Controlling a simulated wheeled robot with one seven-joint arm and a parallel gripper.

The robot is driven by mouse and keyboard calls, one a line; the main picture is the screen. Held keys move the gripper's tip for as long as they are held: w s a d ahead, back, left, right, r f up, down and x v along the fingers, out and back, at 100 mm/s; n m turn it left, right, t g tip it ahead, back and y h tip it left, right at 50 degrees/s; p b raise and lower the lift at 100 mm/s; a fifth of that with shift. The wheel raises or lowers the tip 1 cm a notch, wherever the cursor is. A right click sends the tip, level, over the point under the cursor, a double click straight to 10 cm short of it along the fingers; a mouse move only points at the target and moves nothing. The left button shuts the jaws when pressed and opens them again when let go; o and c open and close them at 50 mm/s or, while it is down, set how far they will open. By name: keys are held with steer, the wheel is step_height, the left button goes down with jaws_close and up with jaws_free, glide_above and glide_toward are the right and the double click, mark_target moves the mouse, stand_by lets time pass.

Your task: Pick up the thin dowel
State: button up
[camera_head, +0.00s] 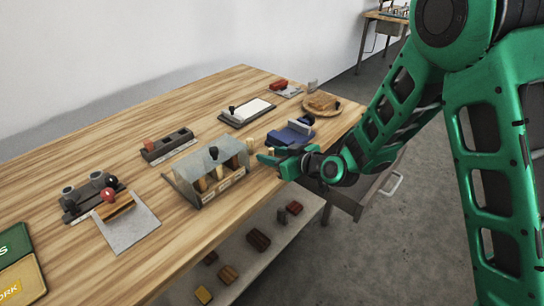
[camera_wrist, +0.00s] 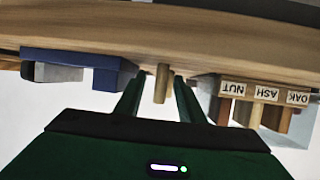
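A thin pale wooden dowel (camera_wrist: 161,84) stands near the table edge in the wrist view, which looks upside down. It lies between the two green fingers of my gripper (camera_wrist: 159,90), with a gap on each side. The fingers are open and do not visibly touch it. In the head view my gripper (camera_head: 266,158) is low at the table's front edge, between the labelled rack and the blue holder. A pale upright peg (camera_head: 249,145), seemingly the same dowel, shows just beyond the fingertips; its lower part is hard to make out.
A clear-topped rack (camera_head: 184,190) with NUT, ASH and OAK labels (camera_wrist: 266,93) stands close to my gripper on one side. A blue holder (camera_head: 288,136) with a grey block is close on the other. An open drawer (camera_head: 350,197) juts out below.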

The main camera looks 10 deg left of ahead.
jaws_close()
steer(key=shift+r, duration=0.1)
